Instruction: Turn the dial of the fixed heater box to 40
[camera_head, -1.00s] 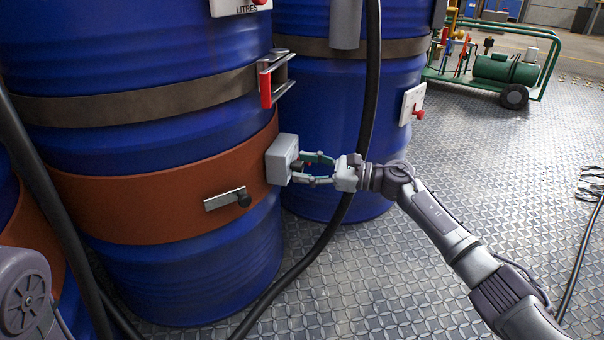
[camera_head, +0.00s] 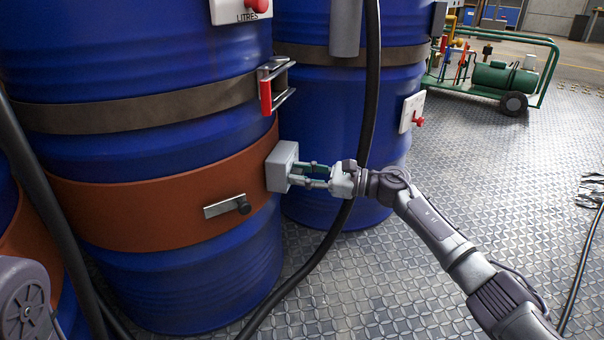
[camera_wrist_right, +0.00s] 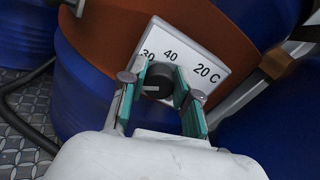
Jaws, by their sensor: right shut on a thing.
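The heater box (camera_head: 281,167) is a grey box on the orange band around the near blue drum. In the right wrist view its white face (camera_wrist_right: 188,52) reads 30, 40 and 20 C. The black round dial (camera_wrist_right: 159,78) sits below the 40, with a pale mark on its left part, pointing roughly left rather than up at the 40. My right gripper (camera_head: 297,177) is at the box face. In the wrist view its green-padded fingers (camera_wrist_right: 158,92) are shut on the dial, one on each side. My left gripper is out of view.
The near blue drum (camera_head: 150,290) carries a latch (camera_head: 230,204) and a red-handled clamp (camera_head: 267,95). A second blue drum (camera_head: 315,110) stands behind. A black hose (camera_head: 371,100) hangs close behind my right gripper. The plate floor (camera_head: 480,180) at right is mostly clear.

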